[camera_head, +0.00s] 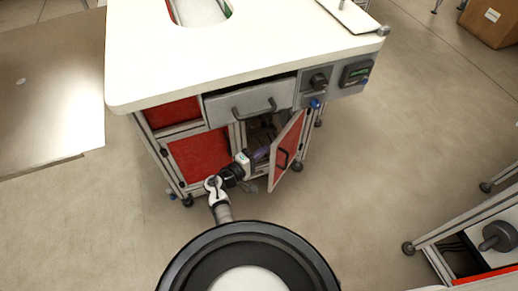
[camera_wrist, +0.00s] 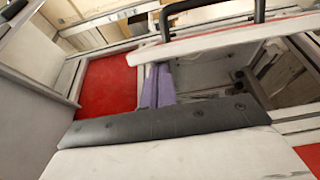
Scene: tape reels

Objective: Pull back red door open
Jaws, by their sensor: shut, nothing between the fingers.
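The red door (camera_head: 287,150) in a pale frame stands partly open, swung out from the cabinet on its right-hand side. Its dark handle (camera_head: 282,158) is on the outer face. In the wrist view the door (camera_wrist: 225,40) shows nearly edge-on across the top, with the black handle (camera_wrist: 210,10) beyond it. My gripper (camera_head: 262,153), with purple fingers, is at the opening, on the inner side of the door. In the wrist view the fingers (camera_wrist: 156,75) are together and empty, their tips close to the door's edge. I cannot tell whether they touch it.
The cabinet interior (camera_head: 259,130) is open behind my gripper. A fixed red panel (camera_head: 198,157) is left of the opening. A grey drawer (camera_head: 248,100) with a handle is above, under the white worktop (camera_head: 250,55). The floor right of the door is clear.

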